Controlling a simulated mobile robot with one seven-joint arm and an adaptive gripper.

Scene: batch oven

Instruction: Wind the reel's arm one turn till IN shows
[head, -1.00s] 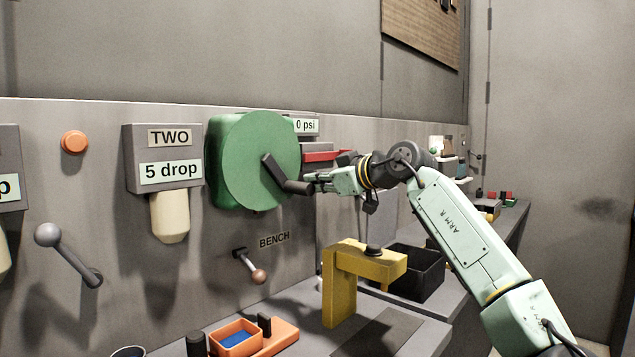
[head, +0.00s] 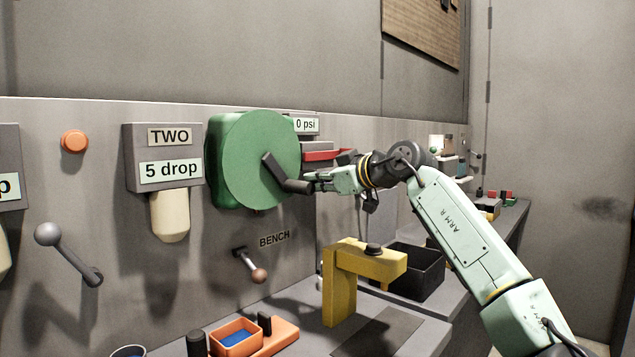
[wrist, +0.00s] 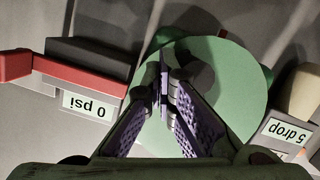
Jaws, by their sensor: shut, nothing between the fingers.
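The green reel (head: 240,165) is mounted on the grey wall panel, and its round face also shows in the wrist view (wrist: 225,100). Its dark arm (head: 273,167) slants down and right from the face to a dark handle (head: 297,187). My gripper (head: 315,185) is at the outer end of this handle, with its fingers together; I cannot tell whether they touch it. In the wrist view my fingers (wrist: 165,88) are in front of the reel's face and hide part of it. No IN lettering can be seen on the reel.
A red lever (head: 322,155) and a "0 psi" sign (head: 306,125) are right of the reel. The TWO dispenser (head: 168,140) is left of it. Below are a small BENCH lever (head: 248,264), a yellow stand (head: 342,290) and a black bin (head: 418,278).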

